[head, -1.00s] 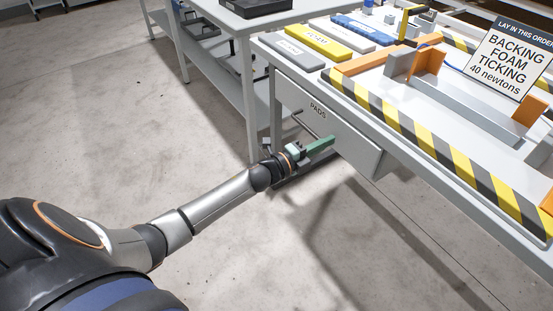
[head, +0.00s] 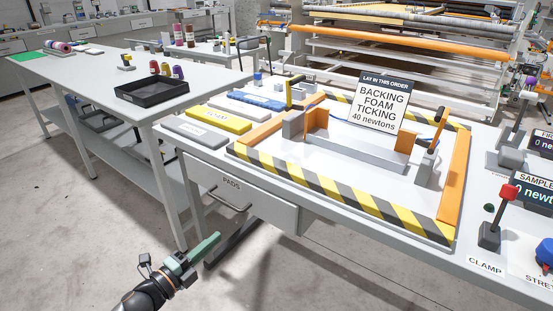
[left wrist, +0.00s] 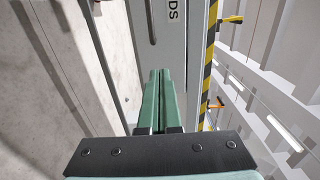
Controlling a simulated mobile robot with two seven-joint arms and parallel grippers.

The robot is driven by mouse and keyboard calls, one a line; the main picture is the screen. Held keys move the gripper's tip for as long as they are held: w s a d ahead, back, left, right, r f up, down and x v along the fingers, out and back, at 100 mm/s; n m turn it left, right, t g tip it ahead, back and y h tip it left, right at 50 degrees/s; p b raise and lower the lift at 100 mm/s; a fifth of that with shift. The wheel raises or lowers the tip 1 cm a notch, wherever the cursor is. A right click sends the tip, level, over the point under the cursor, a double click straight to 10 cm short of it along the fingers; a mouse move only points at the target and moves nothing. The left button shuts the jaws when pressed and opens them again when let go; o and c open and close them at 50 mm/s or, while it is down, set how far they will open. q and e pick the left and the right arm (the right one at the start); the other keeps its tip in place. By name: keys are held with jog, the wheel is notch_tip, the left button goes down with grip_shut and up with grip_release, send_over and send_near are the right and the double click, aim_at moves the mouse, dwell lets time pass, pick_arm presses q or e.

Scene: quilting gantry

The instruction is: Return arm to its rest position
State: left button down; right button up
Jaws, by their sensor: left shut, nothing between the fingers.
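My left gripper (head: 206,247) is in the lower left of the head view, out over the floor in front of the bench. Its green fingers are together with nothing between them. They also show pressed together in the left wrist view (left wrist: 158,98). The drawer marked PADS (head: 262,201), with its bar handle (head: 230,202), is beyond the gripper under the bench edge. The fingertips appear apart from the handle. In the left wrist view the drawer front (left wrist: 172,45) is beside and beyond the fingers. My right gripper is not in view.
The bench carries a yellow-black striped frame (head: 330,187), an order sign (head: 381,101), a yellow foam slab (head: 217,119) and a red-knobbed lever (head: 490,235) marked CLAMP. A side table (head: 95,75) holds a black tray (head: 152,91). Bare floor (head: 60,220) is clear at left.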

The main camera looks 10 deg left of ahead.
pick_arm(q)
jog(key=s+d+f+n+g+y, duration=0.2)
jog(key=s+d+f+n+g, duration=0.2)
jog(key=s+d+f+n, duration=0.45)
jog(key=s+d+f+n+g+y, duration=0.25)
jog(key=s+d+f+n, duration=0.2)
jog(key=s+n, duration=0.65)
jog(key=s+a+r+n+p, duration=0.1)
jog(key=s+a+r+p, duration=0.2)
jog(key=r+p, duration=0.7)
jog(key=p, duration=0.5)
jog(key=shift+r+g, duration=0.15)
jog(key=shift+g, duration=0.2)
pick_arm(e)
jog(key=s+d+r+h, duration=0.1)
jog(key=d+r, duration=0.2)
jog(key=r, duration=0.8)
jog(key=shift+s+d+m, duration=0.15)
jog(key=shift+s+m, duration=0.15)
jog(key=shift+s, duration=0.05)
